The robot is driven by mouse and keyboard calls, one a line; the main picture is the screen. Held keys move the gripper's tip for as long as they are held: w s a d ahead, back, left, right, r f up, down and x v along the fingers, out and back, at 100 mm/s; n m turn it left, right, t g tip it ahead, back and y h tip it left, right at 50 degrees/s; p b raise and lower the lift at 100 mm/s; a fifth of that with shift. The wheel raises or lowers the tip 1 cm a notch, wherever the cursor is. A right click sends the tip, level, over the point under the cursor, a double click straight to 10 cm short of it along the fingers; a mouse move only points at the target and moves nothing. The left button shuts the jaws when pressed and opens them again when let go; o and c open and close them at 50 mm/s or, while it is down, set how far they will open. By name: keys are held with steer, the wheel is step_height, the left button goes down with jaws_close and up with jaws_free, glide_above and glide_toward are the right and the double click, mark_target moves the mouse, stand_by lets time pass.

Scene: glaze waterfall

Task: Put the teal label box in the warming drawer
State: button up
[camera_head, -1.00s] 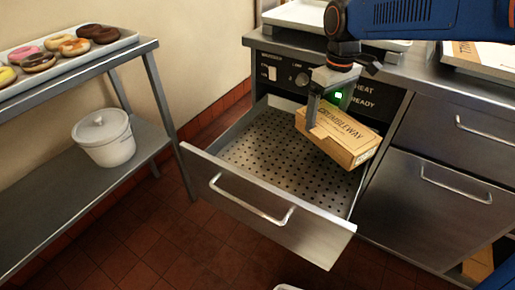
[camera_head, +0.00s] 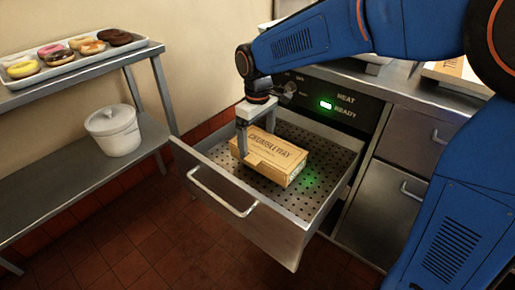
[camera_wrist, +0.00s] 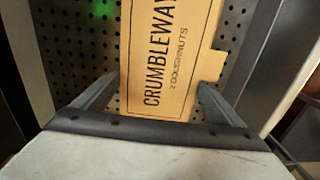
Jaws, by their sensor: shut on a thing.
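A tan cardboard box (camera_head: 275,158) with dark "Crumbleway" lettering is inside the open warming drawer (camera_head: 225,199), low over its perforated floor. I cannot tell whether it touches the floor. No teal shows on the faces in view. My gripper (camera_head: 243,148) reaches down from above and is shut on the box near its left end. In the wrist view the box (camera_wrist: 165,60) lies between the two fingers of my gripper (camera_wrist: 152,95), with the perforated floor on both sides. The box's underside is hidden.
A green lamp (camera_head: 326,105) glows by "HEAT" and "READY" on the panel behind the drawer. A metal shelf (camera_head: 75,72) at left carries a tray of doughnuts (camera_head: 22,70) and a white lidded pot (camera_head: 113,132). Bare drawer floor lies right of the box.

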steer(key=shift+f, duration=1.6)
steer(key=o, duration=1.1)
steer(key=shift+f, duration=0.1)
step_height(320, 180, up, 12)
steer(key=shift+r, duration=0.1)
steer(key=shift+d, duration=0.1)
